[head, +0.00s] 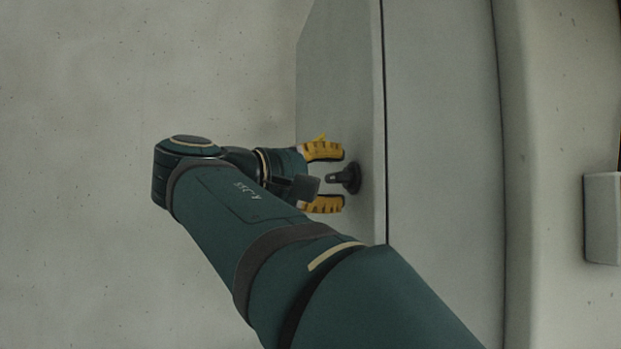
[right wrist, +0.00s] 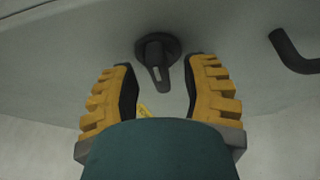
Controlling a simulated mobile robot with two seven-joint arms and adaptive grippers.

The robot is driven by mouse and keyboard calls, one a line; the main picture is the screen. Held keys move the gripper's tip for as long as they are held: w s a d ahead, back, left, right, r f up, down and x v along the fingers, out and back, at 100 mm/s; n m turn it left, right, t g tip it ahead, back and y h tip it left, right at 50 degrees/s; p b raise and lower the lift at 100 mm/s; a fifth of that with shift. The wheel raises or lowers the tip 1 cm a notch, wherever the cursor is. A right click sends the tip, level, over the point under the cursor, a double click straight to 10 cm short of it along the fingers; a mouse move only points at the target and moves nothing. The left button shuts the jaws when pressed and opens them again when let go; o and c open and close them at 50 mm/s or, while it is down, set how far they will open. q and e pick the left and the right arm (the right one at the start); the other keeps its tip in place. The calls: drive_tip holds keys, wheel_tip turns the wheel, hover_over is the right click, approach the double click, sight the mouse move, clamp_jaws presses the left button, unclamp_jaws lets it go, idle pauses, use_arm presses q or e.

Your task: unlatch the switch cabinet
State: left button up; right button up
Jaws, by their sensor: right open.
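The switch cabinet (head: 340,70) is a grey box with a door seam, in the middle of the head view. A dark latch knob (head: 351,178) with a short lever sits on its door. The latch also shows in the right wrist view (right wrist: 156,58), its lever pointing toward the gripper. My right gripper (head: 326,178) has yellow ribbed fingers, spread apart and empty. In the right wrist view the fingers (right wrist: 165,85) stand on either side of the lever, apart from it. My left gripper is not in view.
A dark curved handle (right wrist: 292,52) is on the cabinet, right of the latch in the right wrist view. A pale box (head: 603,218) is at the far right of the head view. The floor (head: 90,70) on the left is clear.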

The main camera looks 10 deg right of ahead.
drive_tip(key=v, duration=1)
drive_tip(key=shift+a, duration=0.2)
drive_tip(key=shift+s, duration=0.15)
